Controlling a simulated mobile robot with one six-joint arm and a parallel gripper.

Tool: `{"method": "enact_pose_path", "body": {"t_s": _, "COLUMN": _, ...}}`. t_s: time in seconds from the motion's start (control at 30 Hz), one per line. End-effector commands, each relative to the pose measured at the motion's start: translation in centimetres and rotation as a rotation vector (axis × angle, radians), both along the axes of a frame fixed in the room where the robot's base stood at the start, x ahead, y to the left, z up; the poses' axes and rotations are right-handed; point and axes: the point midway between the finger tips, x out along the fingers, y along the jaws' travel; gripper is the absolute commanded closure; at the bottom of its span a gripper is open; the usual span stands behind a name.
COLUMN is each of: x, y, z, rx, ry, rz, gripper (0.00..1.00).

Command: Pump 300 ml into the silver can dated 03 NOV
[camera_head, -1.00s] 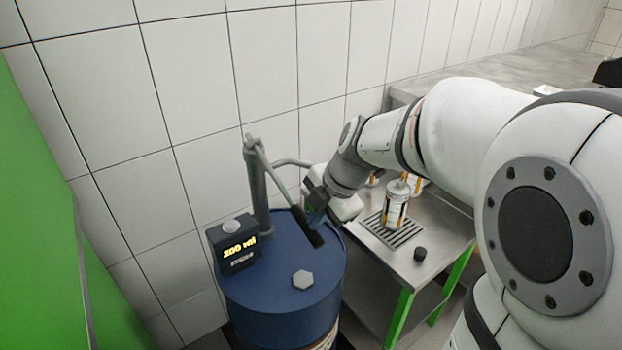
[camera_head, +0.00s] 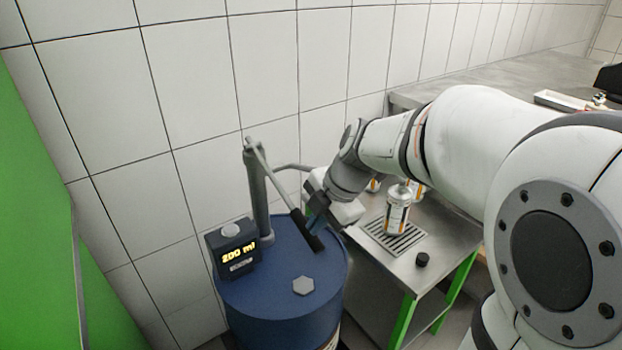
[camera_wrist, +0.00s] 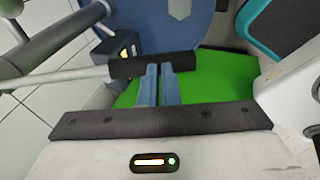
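The blue drum (camera_head: 270,290) carries a pump whose lever ends in a black grip (camera_head: 308,232). The lever slants down to the right. A display (camera_head: 238,255) on the drum reads 200 ml. My gripper (camera_head: 318,208) is at the black grip. In the wrist view its two blue fingers (camera_wrist: 160,82) are close together, with a narrow gap, and their tips overlap the grip (camera_wrist: 125,67), which runs across both; they do not enclose it. A silver-topped can (camera_head: 397,212) with a white and orange label stands upright on the grate; its date is not legible.
The grate (camera_head: 390,240) is set in a steel table (camera_head: 440,240). More cans (camera_head: 416,189) stand behind, partly hidden by my arm. A black cap (camera_head: 422,259) lies at the table's front. A grey hexagonal cap (camera_head: 303,286) sits on the drum. A tiled wall is close behind.

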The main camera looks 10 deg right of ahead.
Motion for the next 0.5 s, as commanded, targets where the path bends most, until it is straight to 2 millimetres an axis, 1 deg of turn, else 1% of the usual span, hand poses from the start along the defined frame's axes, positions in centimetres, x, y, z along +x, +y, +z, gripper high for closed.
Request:
{"method": "enact_pose_path", "body": {"t_s": 0.03, "x": -0.5, "y": -0.1, "z": 0.1, "rx": 0.001, "ry": 0.013, "rz": 0.004, "gripper": 1.0}}
{"method": "enact_pose_path", "body": {"t_s": 0.07, "x": -0.6, "y": -0.3, "z": 0.6, "rx": 0.001, "ry": 0.009, "rz": 0.004, "gripper": 1.0}}
{"method": "enact_pose_path", "body": {"t_s": 0.3, "x": -1.7, "y": -2.4, "z": 6.0, "rx": 0.003, "ry": -0.011, "rz": -0.003, "gripper": 1.0}}
{"method": "enact_pose_path", "body": {"t_s": 0.5, "x": -2.8, "y": -3.9, "z": 9.9, "rx": 0.003, "ry": -0.012, "rz": -0.003, "gripper": 1.0}}
